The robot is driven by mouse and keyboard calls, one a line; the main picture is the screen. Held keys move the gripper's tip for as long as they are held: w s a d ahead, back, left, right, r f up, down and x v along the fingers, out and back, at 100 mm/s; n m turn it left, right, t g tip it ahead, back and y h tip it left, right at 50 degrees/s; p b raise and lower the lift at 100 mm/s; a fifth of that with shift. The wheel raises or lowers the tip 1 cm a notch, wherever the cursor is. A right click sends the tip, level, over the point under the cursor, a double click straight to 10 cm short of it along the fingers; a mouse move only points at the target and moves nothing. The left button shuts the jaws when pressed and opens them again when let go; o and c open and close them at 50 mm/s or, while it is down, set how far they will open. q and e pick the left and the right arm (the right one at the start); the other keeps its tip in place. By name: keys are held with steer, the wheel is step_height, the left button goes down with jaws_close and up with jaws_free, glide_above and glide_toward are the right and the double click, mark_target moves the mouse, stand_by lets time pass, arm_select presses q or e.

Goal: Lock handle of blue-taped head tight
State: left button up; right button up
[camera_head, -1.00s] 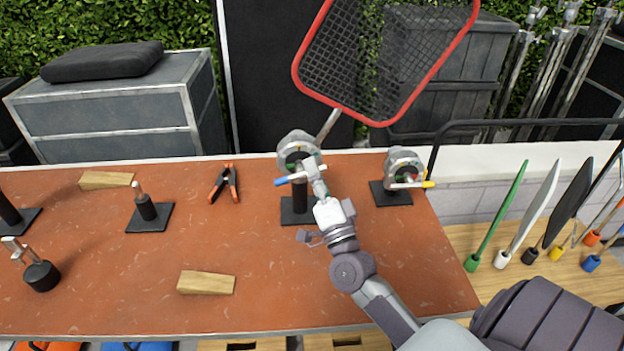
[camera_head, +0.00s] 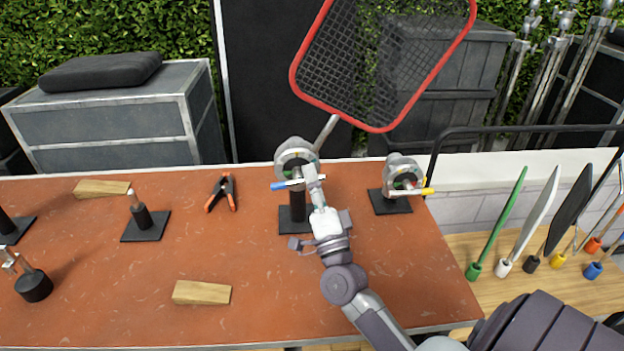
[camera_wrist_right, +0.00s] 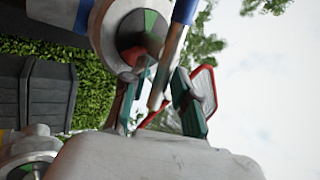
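The blue-taped head (camera_head: 296,158) is a round grey grip head on a black stand at the table's back. It holds the rod of a red-framed net. Its handle (camera_head: 279,186) has blue tape at the left end and lies nearly level across the head's front. My right gripper (camera_head: 313,178) is at the handle's right part. In the right wrist view, the green-padded fingers (camera_wrist_right: 155,105) stand apart with the bare handle rod (camera_wrist_right: 168,58) between them. The blue tape (camera_wrist_right: 185,10) is beyond the fingertips. My left gripper is out of view.
A second head with a yellow-taped handle (camera_head: 403,178) stands close on the right. The red-framed net (camera_head: 385,60) rises above. An orange-tipped clamp (camera_head: 222,192) and wooden blocks (camera_head: 202,293) lie on the red-brown table (camera_head: 120,270). The table front is mostly clear.

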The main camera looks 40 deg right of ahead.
steer(key=shift+o, duration=0.2)
steer(key=shift+s+a+f, duration=0.1)
steer(key=shift+s+f, duration=0.1)
steer(key=v, duration=1.1)
steer(key=shift+s, duration=0.25)
